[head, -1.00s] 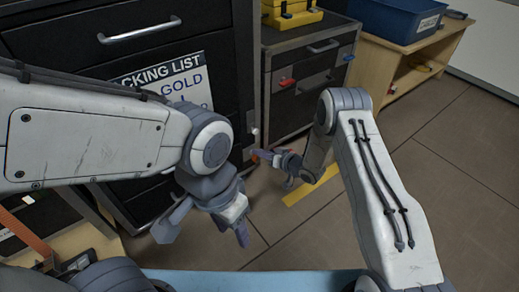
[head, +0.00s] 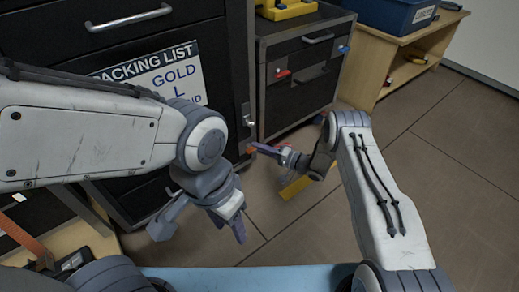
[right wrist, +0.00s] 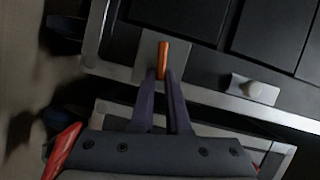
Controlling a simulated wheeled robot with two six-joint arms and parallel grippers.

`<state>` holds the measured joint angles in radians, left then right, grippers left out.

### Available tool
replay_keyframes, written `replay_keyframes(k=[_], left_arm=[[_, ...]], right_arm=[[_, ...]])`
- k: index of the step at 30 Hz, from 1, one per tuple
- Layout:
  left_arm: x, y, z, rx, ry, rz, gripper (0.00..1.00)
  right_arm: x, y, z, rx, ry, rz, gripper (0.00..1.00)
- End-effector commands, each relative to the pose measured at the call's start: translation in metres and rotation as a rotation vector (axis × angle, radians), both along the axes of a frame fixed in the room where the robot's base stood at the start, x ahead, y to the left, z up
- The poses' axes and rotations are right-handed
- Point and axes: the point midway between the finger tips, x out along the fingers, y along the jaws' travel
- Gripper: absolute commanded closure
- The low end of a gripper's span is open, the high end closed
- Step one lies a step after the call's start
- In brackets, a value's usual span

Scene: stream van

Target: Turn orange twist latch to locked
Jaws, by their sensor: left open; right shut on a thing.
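The orange twist latch (right wrist: 161,57) sits on a small grey plate on the dark cabinet's frame, in the right wrist view. It points nearly straight along my fingers there. In the head view only a small bit of orange (head: 251,149) shows at my right fingertips. My right gripper (right wrist: 160,75) is shut on the latch, with one dark finger on each side of it. It also shows in the head view (head: 257,148), reaching left to the cabinet's edge. My left gripper (head: 200,232) is open and empty, low in front of the dark drawers.
A pale knob (right wrist: 254,89) on a plate is beside the latch. A packing list (head: 160,75) is on the dark drawer front. A smaller drawer cabinet (head: 300,85) stands behind, with a blue bin (head: 398,14) on a wooden shelf unit to the right. Floor at right is clear.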

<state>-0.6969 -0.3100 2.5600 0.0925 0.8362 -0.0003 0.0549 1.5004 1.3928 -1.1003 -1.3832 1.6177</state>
Motion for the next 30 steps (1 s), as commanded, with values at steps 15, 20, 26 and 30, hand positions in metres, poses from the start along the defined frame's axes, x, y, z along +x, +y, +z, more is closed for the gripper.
replay_keyframes(k=[15, 20, 26, 30], left_arm=[[0.0000, 0.0000, -0.0135, 0.000, 0.000, 0.000, 0.50], [0.0000, 0.0000, -0.0137, 0.000, 0.000, 0.000, 0.50], [0.0000, 0.0000, -0.0136, 0.000, 0.000, 0.000, 0.50], [0.0000, 0.0000, -0.0137, 0.000, 0.000, 0.000, 0.50]], right_arm=[[0.0010, -0.0031, -0.0066, 0.159, 0.118, -0.008, 1.00], [0.0012, -0.0032, -0.0065, 0.165, 0.122, -0.008, 1.00], [0.0013, -0.0032, -0.0065, 0.165, 0.123, -0.010, 1.00], [0.0013, -0.0034, -0.0065, 0.165, 0.123, -0.009, 0.67]])
